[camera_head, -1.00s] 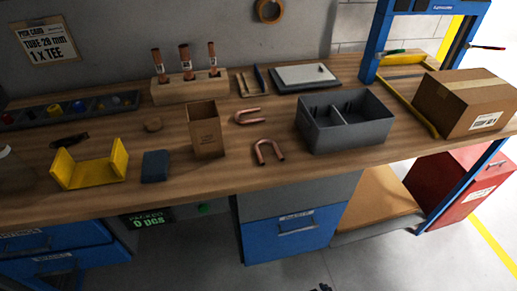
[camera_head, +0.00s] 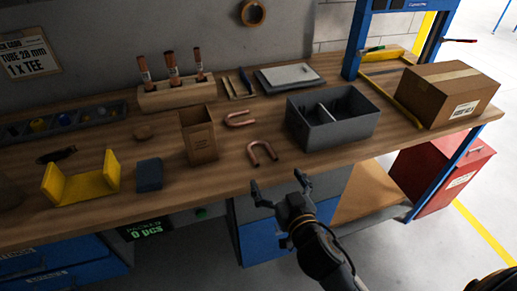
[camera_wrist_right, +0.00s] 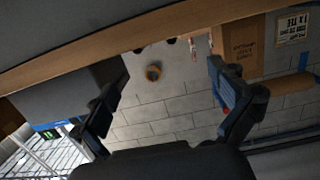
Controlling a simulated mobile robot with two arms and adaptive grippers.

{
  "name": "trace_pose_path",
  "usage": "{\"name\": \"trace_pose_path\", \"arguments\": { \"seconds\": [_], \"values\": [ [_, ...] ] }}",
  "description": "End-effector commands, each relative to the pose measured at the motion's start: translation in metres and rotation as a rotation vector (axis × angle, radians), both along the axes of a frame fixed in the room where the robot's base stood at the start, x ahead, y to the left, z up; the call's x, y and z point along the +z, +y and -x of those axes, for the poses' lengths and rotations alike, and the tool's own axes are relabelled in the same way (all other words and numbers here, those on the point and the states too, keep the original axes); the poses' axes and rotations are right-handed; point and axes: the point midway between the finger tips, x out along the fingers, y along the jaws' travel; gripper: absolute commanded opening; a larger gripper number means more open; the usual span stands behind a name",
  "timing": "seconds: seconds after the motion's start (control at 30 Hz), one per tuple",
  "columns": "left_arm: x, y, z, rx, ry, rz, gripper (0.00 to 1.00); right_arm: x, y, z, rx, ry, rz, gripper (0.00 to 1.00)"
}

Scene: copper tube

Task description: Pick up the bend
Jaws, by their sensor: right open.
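Two U-shaped copper bends lie on the wooden bench. The nearer bend (camera_head: 262,153) is close to the front edge, its curve toward the back. The other bend (camera_head: 238,119) lies behind it and a little left. I cannot tell which one the task means. My right gripper (camera_head: 277,180) is open and empty at the bench's front edge, just in front of the nearer bend and apart from it. In the right wrist view its spread fingers (camera_wrist_right: 170,72) have nothing between them, and no bend shows there. My left gripper is not in view.
A grey divided bin (camera_head: 335,138) stands right of the bends, and an open cardboard box (camera_head: 200,143) stands left. A wooden block (camera_head: 177,97) holding copper tubes is behind. A yellow cradle (camera_head: 82,187) and a blue block (camera_head: 149,175) are further left.

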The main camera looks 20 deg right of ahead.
Motion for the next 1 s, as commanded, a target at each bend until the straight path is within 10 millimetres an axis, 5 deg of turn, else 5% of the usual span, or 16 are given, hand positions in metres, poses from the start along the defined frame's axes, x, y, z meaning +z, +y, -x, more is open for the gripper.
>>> {"name": "trace_pose_path", "arguments": {
  "seconds": [0.2, 0.8, 1.0],
  "values": [
    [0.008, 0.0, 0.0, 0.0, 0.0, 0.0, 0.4, -0.004, 0.002, -0.041, 0.001, -0.002, 0.002, 0.97],
    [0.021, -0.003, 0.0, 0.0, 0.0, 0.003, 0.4, -0.016, 0.0, -0.101, 0.0, 0.0, 0.003, 0.97],
    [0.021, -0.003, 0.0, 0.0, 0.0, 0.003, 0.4, -0.019, 0.0, -0.106, 0.0, 0.001, 0.001, 0.97]
  ]
}}
